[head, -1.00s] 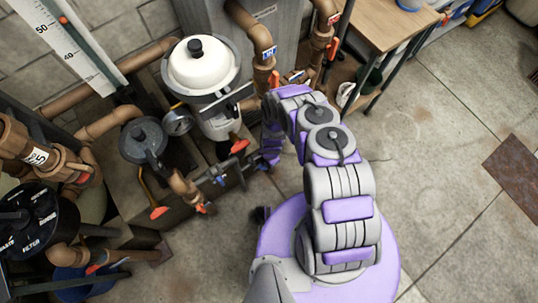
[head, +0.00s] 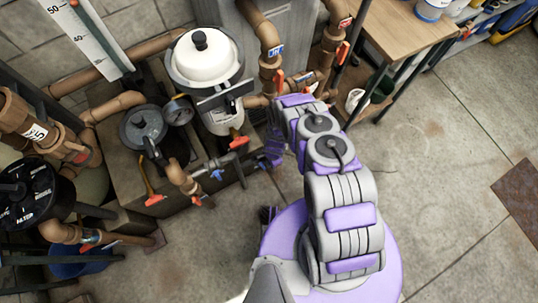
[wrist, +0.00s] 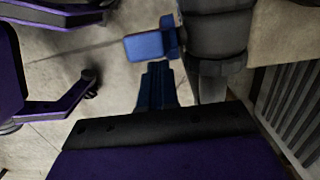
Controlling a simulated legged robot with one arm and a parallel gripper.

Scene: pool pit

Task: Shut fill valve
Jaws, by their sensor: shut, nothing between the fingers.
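My gripper (head: 272,152) points down beside the small grey pipe run in front of the white-lidded canister. In the wrist view the gripper's fingers (wrist: 157,80) are closed together and empty. A blue valve handle (wrist: 150,45) is just beyond the fingertips, attached to a dark grey pipe (wrist: 218,35); a slim gap seems to separate them. A blue handle (head: 217,174) and a red handle (head: 239,142) show on the small pipe run in the head view. No readable label tells which valve is the fill valve.
The canister (head: 203,60), pressure gauge (head: 180,110) and brown pipes (head: 262,30) crowd the left and back. A grey louvred panel (wrist: 295,105) is at the wrist view's right. A wooden bench (head: 408,35) is back right.

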